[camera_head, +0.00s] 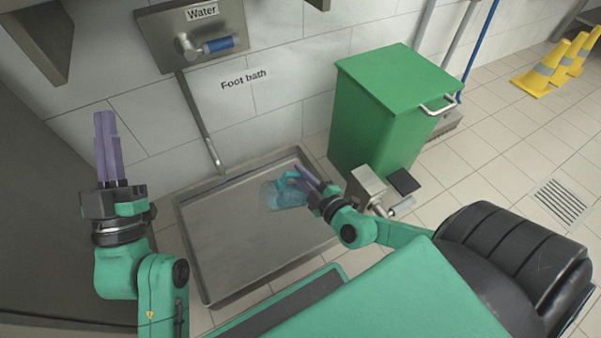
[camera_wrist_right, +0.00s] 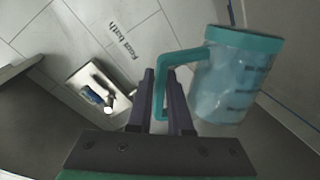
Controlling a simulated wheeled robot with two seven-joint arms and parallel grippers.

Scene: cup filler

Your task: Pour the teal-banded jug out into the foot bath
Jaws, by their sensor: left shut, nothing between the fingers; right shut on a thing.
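The teal-banded jug (camera_head: 284,196) is clear with a teal rim and handle, and is tilted onto its side over the foot bath (camera_head: 235,237), a shallow grey metal tray on the floor. In the right wrist view the jug (camera_wrist_right: 232,82) looks bluish inside; I cannot tell how much liquid it holds. My right gripper (camera_head: 306,177) is shut on the jug's handle; its fingers (camera_wrist_right: 162,97) grip the teal handle in the wrist view. My left gripper (camera_head: 106,145) is shut and empty, pointing up left of the foot bath.
A green bin (camera_head: 385,105) stands behind and right of the foot bath. A water tap panel (camera_head: 193,32) is on the tiled wall, with a pipe below it. A small metal pedal box (camera_head: 366,186) stands by the bath's right side. Yellow cones (camera_head: 543,70) stand far right.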

